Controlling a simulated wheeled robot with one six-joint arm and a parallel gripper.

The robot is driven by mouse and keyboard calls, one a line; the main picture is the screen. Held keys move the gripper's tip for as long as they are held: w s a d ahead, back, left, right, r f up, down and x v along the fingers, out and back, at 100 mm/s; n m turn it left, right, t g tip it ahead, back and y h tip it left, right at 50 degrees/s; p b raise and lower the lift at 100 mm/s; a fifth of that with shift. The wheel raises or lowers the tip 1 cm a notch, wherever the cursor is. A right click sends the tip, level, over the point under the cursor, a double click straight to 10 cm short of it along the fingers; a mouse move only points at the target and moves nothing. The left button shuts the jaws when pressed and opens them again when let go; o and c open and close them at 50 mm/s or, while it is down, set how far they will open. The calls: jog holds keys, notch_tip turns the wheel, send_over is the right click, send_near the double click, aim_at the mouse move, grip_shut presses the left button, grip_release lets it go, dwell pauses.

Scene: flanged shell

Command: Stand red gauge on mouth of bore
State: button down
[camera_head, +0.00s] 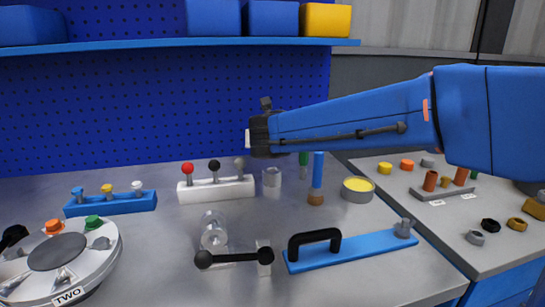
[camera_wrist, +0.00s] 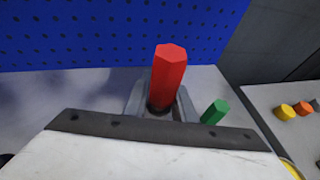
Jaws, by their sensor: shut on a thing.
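The red gauge (camera_wrist: 168,75) is a red six-sided bar, upright and leaning slightly in the wrist view. My gripper (camera_wrist: 161,104) is shut on its lower part, with a grey finger on each side. A dark part shows at the gauge's foot; I cannot tell what it is. In the head view my wrist (camera_head: 262,132) hangs above the back of the bench, and the red gauge is hidden there. I cannot tell for sure which part holds the bore. A shiny flanged metal cylinder (camera_head: 213,231) lies mid-bench, and a small metal cylinder (camera_head: 271,178) stands behind it.
A green bar (camera_wrist: 215,112) stands right of my gripper. A blue bar (camera_head: 318,171), a round tin (camera_head: 357,190), a white knob block (camera_head: 216,190) and a blue plate with a black handle (camera_head: 350,250) are nearby. A blue shelf (camera_head: 170,44) overhangs the back.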

jog(key=shift+f, duration=2.2)
jog(key=shift+f, duration=0.15)
jog(key=c, duration=1.5)
grip_release()
jog(key=v, duration=1.2)
jog(key=shift+r, duration=0.2)
